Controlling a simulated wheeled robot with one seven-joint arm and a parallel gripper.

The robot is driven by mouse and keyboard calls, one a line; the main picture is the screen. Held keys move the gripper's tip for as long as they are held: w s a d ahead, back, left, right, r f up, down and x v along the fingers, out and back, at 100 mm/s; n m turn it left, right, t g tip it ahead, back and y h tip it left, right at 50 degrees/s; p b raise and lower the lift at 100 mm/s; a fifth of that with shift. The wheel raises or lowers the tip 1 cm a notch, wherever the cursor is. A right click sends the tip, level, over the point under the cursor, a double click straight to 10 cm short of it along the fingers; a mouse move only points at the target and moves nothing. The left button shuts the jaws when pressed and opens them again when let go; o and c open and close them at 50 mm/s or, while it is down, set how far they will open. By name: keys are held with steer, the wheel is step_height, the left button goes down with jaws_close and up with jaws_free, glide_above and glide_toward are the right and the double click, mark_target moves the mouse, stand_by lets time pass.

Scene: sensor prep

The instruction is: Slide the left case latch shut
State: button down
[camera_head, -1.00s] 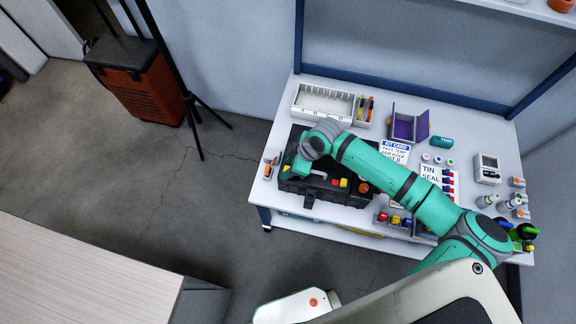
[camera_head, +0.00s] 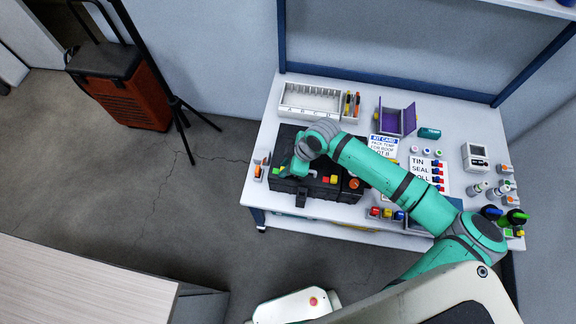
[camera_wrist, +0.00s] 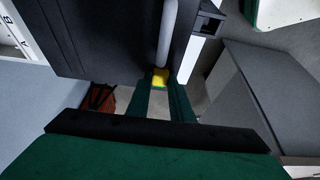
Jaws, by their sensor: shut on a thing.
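The black case (camera_head: 345,194) lies on the white workbench. In the wrist view its dark wall (camera_wrist: 95,35) fills the upper left, with a grey handle bar (camera_wrist: 168,30) beside it. A small yellow latch piece (camera_wrist: 160,77) sits between my green fingertips, near the end of the bar. My gripper (camera_wrist: 160,88) is shut on this yellow piece. In the head view my gripper (camera_head: 296,169) is at the left part of the case, and my wrist hides the piece it holds.
Red, yellow and orange parts (camera_head: 354,184) show on the case to the right of my gripper. A kit card (camera_head: 384,146), a purple box (camera_head: 397,120) and a white rack (camera_head: 310,101) stand behind. Small orange-topped items (camera_head: 258,171) stand just left of the case.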

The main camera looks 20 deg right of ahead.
steer(key=shift+d, duration=0.25)
steer(key=c, duration=1.6)
jaws_free()
steer(key=shift+o, duration=0.2)
steer(key=v, duration=1)
steer(key=shift+s+r, duration=0.1)
steer(key=shift+r, duration=0.3)
steer(key=shift+d, duration=0.1)
